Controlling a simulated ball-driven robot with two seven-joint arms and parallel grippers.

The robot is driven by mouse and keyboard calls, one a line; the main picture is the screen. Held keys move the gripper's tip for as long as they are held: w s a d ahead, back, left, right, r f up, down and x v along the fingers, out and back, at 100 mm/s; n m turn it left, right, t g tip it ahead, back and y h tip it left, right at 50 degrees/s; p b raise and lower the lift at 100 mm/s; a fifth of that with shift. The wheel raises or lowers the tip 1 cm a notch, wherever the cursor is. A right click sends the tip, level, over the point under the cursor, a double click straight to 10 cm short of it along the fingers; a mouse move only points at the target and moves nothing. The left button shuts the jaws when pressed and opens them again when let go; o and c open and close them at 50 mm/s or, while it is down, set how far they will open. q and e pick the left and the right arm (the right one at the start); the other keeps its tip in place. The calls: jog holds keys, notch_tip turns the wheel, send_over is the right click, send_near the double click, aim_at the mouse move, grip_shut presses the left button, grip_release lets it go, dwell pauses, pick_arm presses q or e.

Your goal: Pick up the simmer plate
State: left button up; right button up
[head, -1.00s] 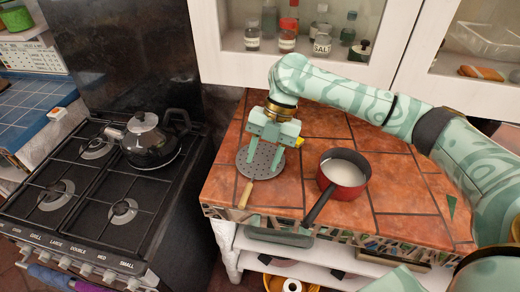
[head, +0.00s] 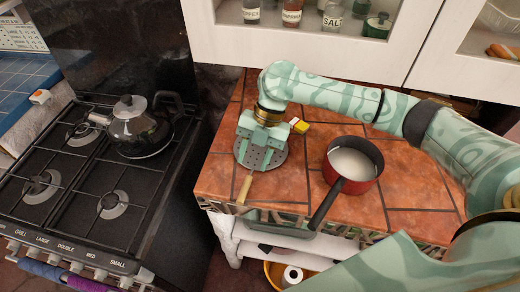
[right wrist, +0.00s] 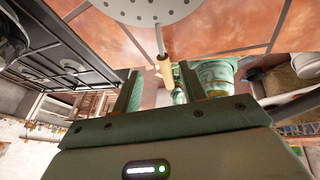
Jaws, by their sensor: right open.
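The simmer plate (head: 262,158) is a round grey disc with holes and a wooden handle (head: 245,188). It lies on the tiled counter at its left side, handle toward the front edge. My right gripper (head: 262,146) is above the plate's far part, pointing down, and hides some of it. Its jaws are open and empty. In the right wrist view, the plate (right wrist: 140,8) is cut off by the top edge. Its handle (right wrist: 165,70) shows between the open fingers (right wrist: 158,80) in the picture; I cannot tell the height gap. My left gripper is not in view.
A red saucepan (head: 362,185) with white contents stands right of the plate, its dark handle toward the front. A yellow and red item (head: 299,126) lies behind the plate. A black stove with a kettle (head: 140,128) is at left. White cabinets (head: 300,45) bound the back.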

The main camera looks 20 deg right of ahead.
aim_at(250, 175)
jog(key=b+x, duration=0.1)
jog(key=x, duration=0.4)
jog(key=shift+s+d+f, duration=0.15)
jog(key=shift+f, duration=0.05)
jog(key=shift+r, duration=0.1)
grip_shut()
